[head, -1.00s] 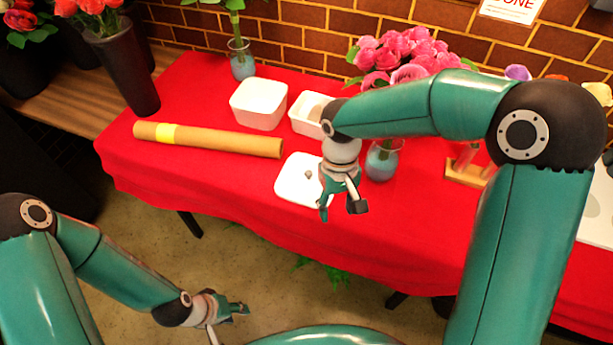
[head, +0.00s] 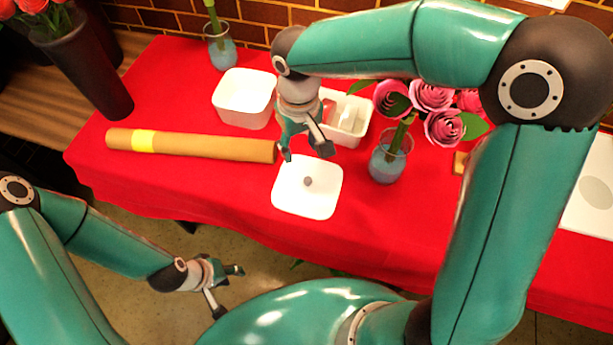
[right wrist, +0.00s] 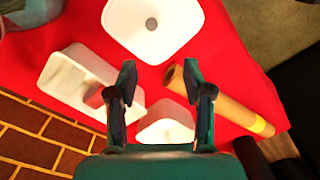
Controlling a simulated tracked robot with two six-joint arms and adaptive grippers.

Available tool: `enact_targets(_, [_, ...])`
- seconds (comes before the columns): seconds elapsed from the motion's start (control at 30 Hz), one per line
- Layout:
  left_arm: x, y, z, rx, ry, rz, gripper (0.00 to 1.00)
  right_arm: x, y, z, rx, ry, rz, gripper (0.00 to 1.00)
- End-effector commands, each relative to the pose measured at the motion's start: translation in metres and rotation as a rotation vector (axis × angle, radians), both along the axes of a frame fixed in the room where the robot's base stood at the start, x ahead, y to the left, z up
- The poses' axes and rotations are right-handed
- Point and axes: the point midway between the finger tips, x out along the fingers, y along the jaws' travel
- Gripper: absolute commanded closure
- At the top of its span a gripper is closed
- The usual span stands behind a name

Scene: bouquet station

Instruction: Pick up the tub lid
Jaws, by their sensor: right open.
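The tub lid (head: 318,204) is a white rounded square with a small grey knob, lying flat on the red table near its front edge. It also shows at the top of the right wrist view (right wrist: 172,38). My right gripper (head: 305,154) is open and empty, over the table just behind the lid in the head view. In the right wrist view its fingers (right wrist: 160,75) are apart with nothing between them, and the lid lies beyond their tips. My left gripper (head: 227,288) is open and empty, in front of the table, low and away from the lid.
A white square tub (head: 244,104) and a white divided tray (head: 352,132) stand behind the lid. A brown tube with a yellow band (head: 205,147) lies to its left. A glass vase of pink flowers (head: 388,165) stands close to its right.

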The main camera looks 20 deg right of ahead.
Motion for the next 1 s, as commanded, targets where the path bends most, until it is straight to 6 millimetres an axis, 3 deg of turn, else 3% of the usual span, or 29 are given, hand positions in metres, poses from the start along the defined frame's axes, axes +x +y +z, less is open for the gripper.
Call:
enact_targets(0.2, [0.000,0.000,-0.001,0.000,0.000,-0.001,0.60,-0.003,-0.008,-0.048,-0.002,0.007,-0.017,0.49])
enact_targets(0.4, [0.000,0.000,-0.001,0.000,0.000,-0.001,0.60,-0.003,-0.009,-0.084,-0.001,0.005,-0.021,0.49])
enact_targets(0.73, [0.000,0.000,0.001,0.000,-0.001,0.000,0.60,-0.003,-0.012,-0.107,-0.001,0.005,-0.022,0.49])
enact_targets(1.0, [0.000,0.000,0.005,0.000,-0.001,-0.001,0.60,-0.004,-0.018,-0.144,-0.001,0.004,-0.022,0.49])
